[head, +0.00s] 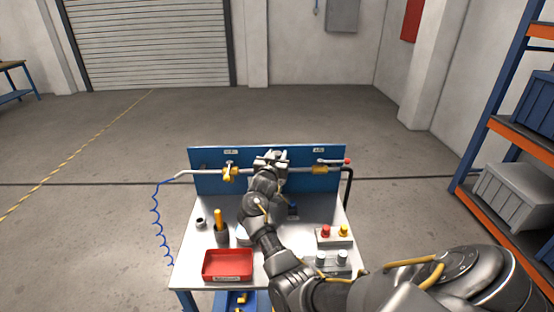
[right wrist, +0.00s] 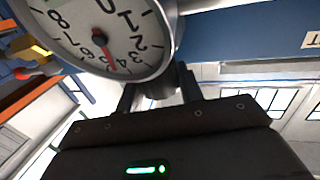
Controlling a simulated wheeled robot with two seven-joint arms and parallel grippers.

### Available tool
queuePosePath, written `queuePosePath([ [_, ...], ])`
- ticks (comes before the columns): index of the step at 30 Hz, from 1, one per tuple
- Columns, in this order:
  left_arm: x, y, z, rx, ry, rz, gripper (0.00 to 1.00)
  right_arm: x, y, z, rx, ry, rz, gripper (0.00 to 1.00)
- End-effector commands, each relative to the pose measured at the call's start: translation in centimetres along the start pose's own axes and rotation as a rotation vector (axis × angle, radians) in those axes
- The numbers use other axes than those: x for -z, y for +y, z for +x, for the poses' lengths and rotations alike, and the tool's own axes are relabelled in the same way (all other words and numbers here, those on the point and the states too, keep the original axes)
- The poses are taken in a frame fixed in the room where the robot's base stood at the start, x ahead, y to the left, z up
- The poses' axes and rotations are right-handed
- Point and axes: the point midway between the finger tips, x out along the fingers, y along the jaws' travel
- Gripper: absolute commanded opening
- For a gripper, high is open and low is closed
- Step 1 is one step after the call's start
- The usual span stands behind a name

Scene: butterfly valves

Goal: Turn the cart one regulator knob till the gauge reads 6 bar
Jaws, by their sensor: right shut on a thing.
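My right gripper (head: 271,156) is at the middle of the blue back panel, at the pipe line of the cart. In the right wrist view its two fingers (right wrist: 158,98) are shut on the dark regulator knob (right wrist: 157,88), under the gauge body. The round white gauge (right wrist: 95,28) faces the wrist camera at upper left, tilted and cut by the frame edge. In the head view my arm and gripper hide the gauge and knob. My left gripper is not in view.
Yellow valves (head: 230,174) sit on the pipe. A blue coiled hose (head: 155,215) hangs at left. Shelving (head: 510,130) stands at right.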

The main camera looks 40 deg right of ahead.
Motion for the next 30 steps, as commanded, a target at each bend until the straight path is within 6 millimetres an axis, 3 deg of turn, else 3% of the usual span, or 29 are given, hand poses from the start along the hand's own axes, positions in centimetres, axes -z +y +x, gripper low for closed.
queuePosePath([
  [6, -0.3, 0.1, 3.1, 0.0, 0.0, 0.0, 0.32, -0.3, -0.2, 0.1, -0.173, 0.005, 0.005, 0.14],
  [15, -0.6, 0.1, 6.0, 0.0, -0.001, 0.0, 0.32, 0.0, 0.0, 0.2, -0.332, 0.007, 0.003, 0.14],
  [30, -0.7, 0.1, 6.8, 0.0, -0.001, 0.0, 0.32, 0.4, 0.2, 0.2, -0.396, 0.008, 0.003, 0.14],
])
